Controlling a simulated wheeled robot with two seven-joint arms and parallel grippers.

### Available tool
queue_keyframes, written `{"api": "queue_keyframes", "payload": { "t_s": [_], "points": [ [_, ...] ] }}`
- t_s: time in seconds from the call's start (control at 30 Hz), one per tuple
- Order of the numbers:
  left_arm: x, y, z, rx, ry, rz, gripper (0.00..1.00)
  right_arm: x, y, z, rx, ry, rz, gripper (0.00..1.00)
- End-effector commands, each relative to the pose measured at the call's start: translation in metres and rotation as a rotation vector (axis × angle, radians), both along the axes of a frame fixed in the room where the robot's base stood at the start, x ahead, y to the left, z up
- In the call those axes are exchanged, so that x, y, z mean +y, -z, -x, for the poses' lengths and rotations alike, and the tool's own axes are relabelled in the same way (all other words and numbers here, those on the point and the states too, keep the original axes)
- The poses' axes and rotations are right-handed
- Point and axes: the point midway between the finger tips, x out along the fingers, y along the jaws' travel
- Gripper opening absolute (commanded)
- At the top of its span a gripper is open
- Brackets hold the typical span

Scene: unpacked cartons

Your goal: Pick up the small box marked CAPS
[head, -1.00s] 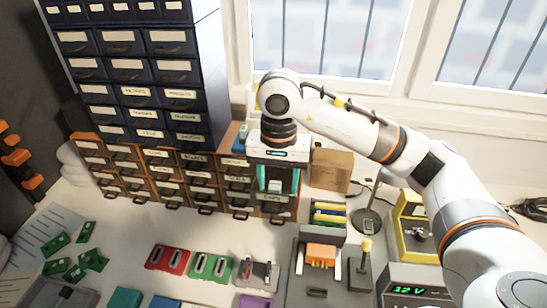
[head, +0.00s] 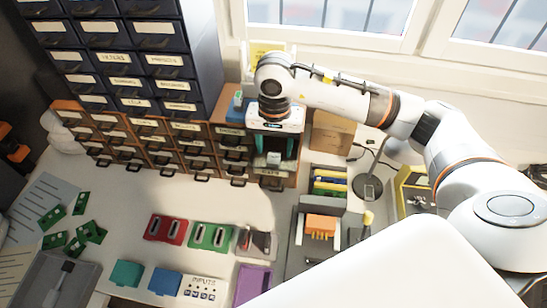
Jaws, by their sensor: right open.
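My right gripper (head: 273,154) hangs over this box, pointing down. Its two green-tipped fingers are apart, and a small pale-grey thing shows between them. I cannot tell whether the fingers touch the box. The gripper body hides the space behind it. My left gripper is not in view.
Brown labelled drawers (head: 185,145) adjoin at left, below a tall dark drawer cabinet (head: 125,60). A cardboard box (head: 332,133) stands just right of the gripper. Red (head: 166,228) and green (head: 211,236) parts lie in front.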

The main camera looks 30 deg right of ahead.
Motion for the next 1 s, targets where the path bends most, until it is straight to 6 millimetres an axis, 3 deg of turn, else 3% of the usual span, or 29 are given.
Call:
{"api": "queue_keyframes", "payload": {
  "t_s": [0.17,0.33,0.57,0.87,1.0],
  "points": [
    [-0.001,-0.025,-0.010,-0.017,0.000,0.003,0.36,0.003,0.023,0.002,0.009,0.001,0.000,0.53],
    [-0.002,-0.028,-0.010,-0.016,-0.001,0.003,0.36,0.002,0.044,0.000,0.003,0.002,0.000,0.53],
    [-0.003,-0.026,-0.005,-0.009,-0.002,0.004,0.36,0.002,0.047,0.000,0.001,0.000,0.000,0.53],
    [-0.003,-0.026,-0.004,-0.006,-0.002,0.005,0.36,0.002,0.047,0.000,0.001,0.000,0.000,0.07],
    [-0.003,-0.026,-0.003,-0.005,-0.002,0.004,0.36,0.002,0.046,0.000,0.001,0.000,0.001,0.04]
  ]
}}
